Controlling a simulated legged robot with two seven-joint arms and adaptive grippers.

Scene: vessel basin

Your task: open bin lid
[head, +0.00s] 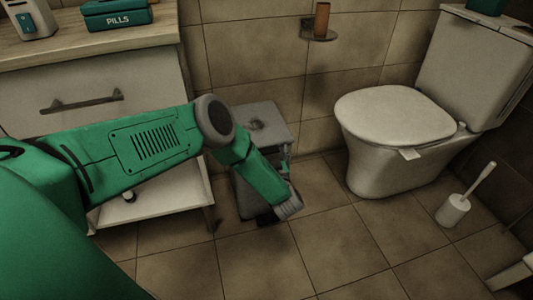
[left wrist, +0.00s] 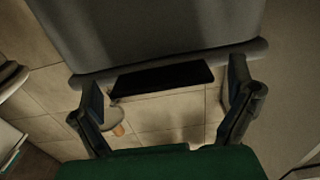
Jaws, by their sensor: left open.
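The grey bin (head: 245,192) stands on the floor between the cabinet and the toilet. Its lid (head: 264,124) looks closed, with a darker mark on top. My left forearm crosses in front and hides part of it. My left gripper (head: 288,206) is low at the bin's front right. In the left wrist view, the gripper (left wrist: 168,105) is open, its fingers on either side of a black strip (left wrist: 165,78) at the edge of a grey surface (left wrist: 150,30), probably the bin. I cannot tell whether they touch. My right gripper is not in view.
The white toilet (head: 390,150) stands right of the bin, with a toilet brush (head: 454,209) beside it. A cabinet (head: 90,90) carrying a teal pills box (head: 116,14) is at left. A wall holder (head: 319,33) hangs above. The tiled floor (head: 330,240) is clear in front.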

